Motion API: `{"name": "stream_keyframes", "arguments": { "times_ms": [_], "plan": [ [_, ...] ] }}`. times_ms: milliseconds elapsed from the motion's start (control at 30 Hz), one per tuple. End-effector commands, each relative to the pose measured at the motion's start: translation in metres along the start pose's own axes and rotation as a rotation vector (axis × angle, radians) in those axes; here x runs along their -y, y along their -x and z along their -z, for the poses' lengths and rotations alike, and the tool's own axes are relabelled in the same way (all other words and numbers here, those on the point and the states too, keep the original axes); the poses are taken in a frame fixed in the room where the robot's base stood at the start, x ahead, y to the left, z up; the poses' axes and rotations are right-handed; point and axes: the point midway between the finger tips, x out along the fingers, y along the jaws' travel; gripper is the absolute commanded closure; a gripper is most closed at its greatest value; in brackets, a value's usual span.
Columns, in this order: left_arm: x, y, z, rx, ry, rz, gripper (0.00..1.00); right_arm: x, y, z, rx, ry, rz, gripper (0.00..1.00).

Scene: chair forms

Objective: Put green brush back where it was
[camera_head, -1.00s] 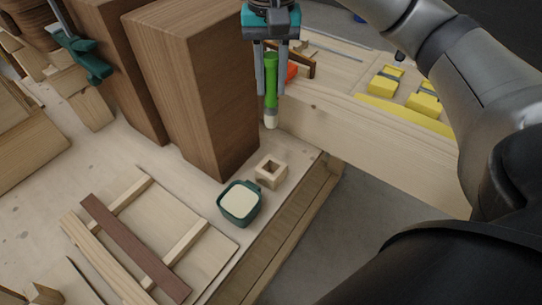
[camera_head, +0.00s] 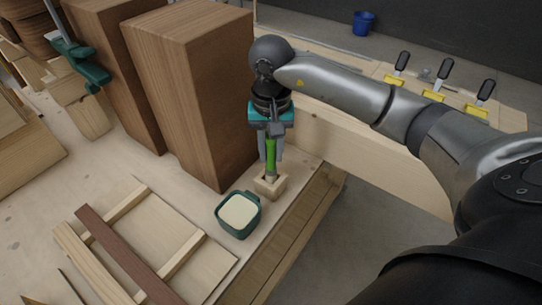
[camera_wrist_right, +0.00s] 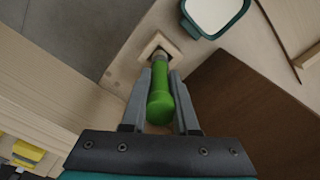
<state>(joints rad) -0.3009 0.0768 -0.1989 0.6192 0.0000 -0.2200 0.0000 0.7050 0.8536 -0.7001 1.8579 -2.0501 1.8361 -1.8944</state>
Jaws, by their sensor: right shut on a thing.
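The green brush (camera_head: 271,156) stands upright with its bristle end down in the opening of a small square wooden holder (camera_head: 269,188). My right gripper (camera_head: 271,160) is shut on the brush's green handle from above. In the right wrist view the green handle (camera_wrist_right: 160,97) lies between the two fingers, and its lower end enters the holder (camera_wrist_right: 160,48). The bristles are hidden inside the holder. My left gripper is not in view.
A dark green tub of cream-coloured stuff (camera_head: 238,214) stands just left of the holder. Tall brown wooden blocks (camera_head: 197,90) stand close behind it. The bench edge is to the right. A blue bucket (camera_head: 363,23) is far back.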

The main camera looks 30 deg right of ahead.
Motion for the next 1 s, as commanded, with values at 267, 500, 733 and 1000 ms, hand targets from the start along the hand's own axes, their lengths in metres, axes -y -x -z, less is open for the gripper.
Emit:
{"name": "stream_keyframes", "arguments": {
  "times_ms": [267, 500, 733, 1000],
  "plan": [
    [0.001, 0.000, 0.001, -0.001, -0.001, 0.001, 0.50, 0.000, -0.021, 0.000, 0.000, 0.000, 0.001, 1.00],
    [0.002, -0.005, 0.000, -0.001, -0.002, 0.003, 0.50, 0.000, -0.025, 0.000, 0.000, 0.000, 0.000, 1.00],
    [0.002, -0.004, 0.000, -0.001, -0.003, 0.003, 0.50, 0.000, -0.024, 0.000, 0.000, 0.000, 0.000, 0.50],
    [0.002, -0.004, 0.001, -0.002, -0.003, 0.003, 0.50, 0.000, -0.024, 0.000, 0.001, 0.000, 0.000, 0.42]
  ]
}}
